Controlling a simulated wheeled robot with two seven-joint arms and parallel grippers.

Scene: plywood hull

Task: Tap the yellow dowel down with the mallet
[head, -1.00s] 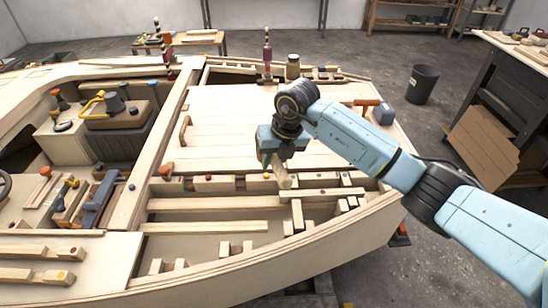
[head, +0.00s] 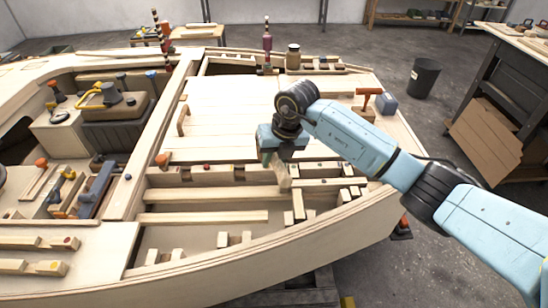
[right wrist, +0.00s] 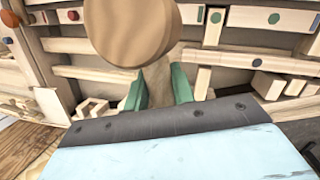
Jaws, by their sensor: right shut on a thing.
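My right gripper (head: 275,157) is over the slatted rail in the hull's near middle, its green fingers shut on the mallet's handle. In the right wrist view the fingers (right wrist: 160,88) are on both sides of the pale wooden handle (right wrist: 158,80). The mallet's round wooden head (right wrist: 130,30) fills the top middle there. In the head view a pale part of the mallet (head: 284,180) shows below the gripper, close to the rail. I cannot make out the yellow dowel now; the mallet or gripper may hide it. My left gripper is not in view.
The rail (head: 225,173) carries a red dowel (head: 207,167). An orange-handled tool (head: 368,93) and a blue-grey block (head: 387,104) stand on the deck. The planked deck (head: 235,115) behind is largely clear.

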